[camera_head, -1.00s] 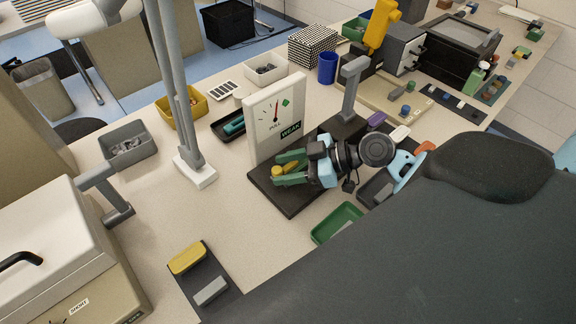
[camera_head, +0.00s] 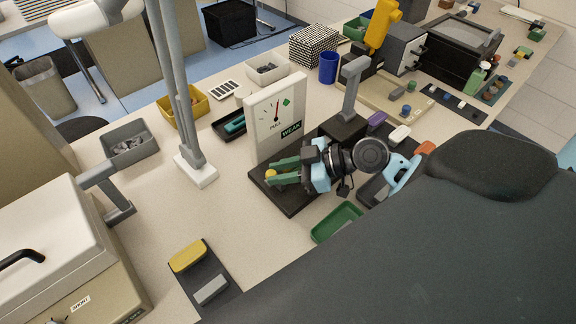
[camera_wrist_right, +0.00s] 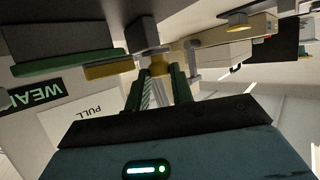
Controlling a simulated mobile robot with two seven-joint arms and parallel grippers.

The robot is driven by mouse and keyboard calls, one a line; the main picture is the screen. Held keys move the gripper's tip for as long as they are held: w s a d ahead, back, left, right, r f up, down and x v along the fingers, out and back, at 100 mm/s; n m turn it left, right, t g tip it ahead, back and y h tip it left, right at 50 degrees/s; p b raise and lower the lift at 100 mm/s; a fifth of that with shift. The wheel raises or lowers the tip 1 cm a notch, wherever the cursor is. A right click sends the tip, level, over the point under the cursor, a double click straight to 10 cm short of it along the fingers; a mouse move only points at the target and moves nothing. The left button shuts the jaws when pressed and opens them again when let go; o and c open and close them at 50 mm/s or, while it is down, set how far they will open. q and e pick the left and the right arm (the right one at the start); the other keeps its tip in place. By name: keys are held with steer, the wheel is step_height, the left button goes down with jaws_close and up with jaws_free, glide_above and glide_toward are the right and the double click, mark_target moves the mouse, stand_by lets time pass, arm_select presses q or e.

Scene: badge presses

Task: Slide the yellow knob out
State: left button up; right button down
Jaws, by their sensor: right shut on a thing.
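The yellow knob (camera_head: 271,175) sits at the left end of the black base plate (camera_head: 292,202), in front of the white gauge panel (camera_head: 264,132) marked PULL and WEAK. My right gripper (camera_head: 277,172) reaches in from the right with its green fingers shut on the knob. In the right wrist view the yellow knob (camera_wrist_right: 160,65) shows between the green fingertips of my right gripper (camera_wrist_right: 159,77). The fingers hide part of the knob and whatever it is attached to. My left gripper is not in view.
A green tray (camera_head: 336,222) lies in front of the base plate. A grey post (camera_head: 352,88) stands behind it. A white lamp foot (camera_head: 196,170) stands to the left. The tabletop between that foot and the dark mat (camera_head: 223,268) is clear.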

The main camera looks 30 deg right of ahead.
steer(key=shift+s+a, duration=0.1)
steer(key=shift+a, duration=0.3)
steer(key=c, duration=1.2)
jaws_free()
steer(key=shift+a, duration=0.1)
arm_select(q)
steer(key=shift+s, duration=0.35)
arm_select(e)
steer(key=shift+s+d+r, duration=0.1)
steer(key=shift+s+d, duration=0.25)
steer(key=shift+d, duration=0.25)
steer(key=b+v, duration=0.1)
steer(key=v, duration=0.4)
steer(key=shift+s+d+r, duration=0.4)
steer(key=shift+d, duration=0.05)
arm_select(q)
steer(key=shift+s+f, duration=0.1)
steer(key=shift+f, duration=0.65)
